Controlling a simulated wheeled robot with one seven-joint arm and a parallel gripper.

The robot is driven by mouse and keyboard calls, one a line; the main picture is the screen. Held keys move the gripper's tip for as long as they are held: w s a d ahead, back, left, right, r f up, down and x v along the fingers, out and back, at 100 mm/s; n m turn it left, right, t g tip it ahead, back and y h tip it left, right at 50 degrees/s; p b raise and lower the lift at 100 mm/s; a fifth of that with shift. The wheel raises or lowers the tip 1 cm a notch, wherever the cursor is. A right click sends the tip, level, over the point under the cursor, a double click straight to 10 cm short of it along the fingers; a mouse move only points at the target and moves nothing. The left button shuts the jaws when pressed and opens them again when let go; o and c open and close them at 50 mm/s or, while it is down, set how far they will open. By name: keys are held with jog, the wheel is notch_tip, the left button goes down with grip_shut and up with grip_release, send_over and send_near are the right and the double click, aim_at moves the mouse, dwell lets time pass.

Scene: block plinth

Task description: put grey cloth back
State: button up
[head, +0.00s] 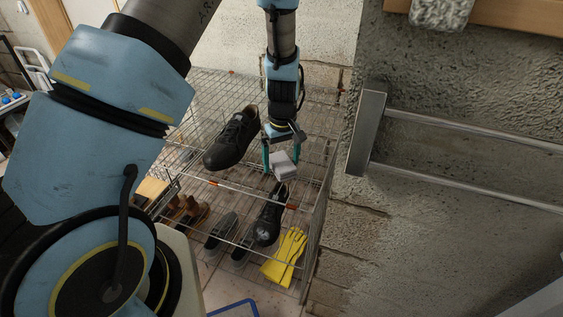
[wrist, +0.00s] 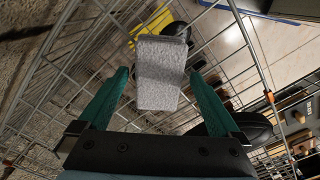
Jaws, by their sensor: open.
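The grey cloth (head: 284,166) is a small folded pale-grey piece at the front of the upper wire shelf (head: 325,120), just below my gripper. In the wrist view the cloth (wrist: 160,72) shows a bend across it and lies between the fingers, with a gap on each side. My gripper (head: 281,156) is open, its two green fingers pointing down either side of the cloth. In the wrist view my gripper (wrist: 160,78) shows its fingers wide apart. I cannot tell exactly how the cloth rests on the wires.
A black shoe (head: 232,138) stands on the upper shelf left of my gripper. Below are another black shoe (head: 269,214), yellow gloves (head: 285,257), grey shoes (head: 221,231) and brown shoes (head: 188,214). A rough wall with a metal rail (head: 460,123) is close on the right.

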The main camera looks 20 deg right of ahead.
aim_at(282, 162)
notch_tip(282, 162, up, 11)
jog(key=b, duration=0.1)
jog(key=s+a+r, duration=0.1)
jog(key=a+r, duration=0.1)
jog(key=a, duration=0.8)
jog(key=s+a+r+m+t, duration=0.1)
jog(key=a+r, duration=0.1)
jog(key=a, duration=0.8)
jog(key=s+a+r, duration=0.2)
jog(key=a+r, duration=0.1)
jog(key=a, duration=0.7)
jog(key=shift+m, duration=0.3)
jog(key=shift+a+r, duration=0.1)
jog(key=shift+r, duration=0.1)
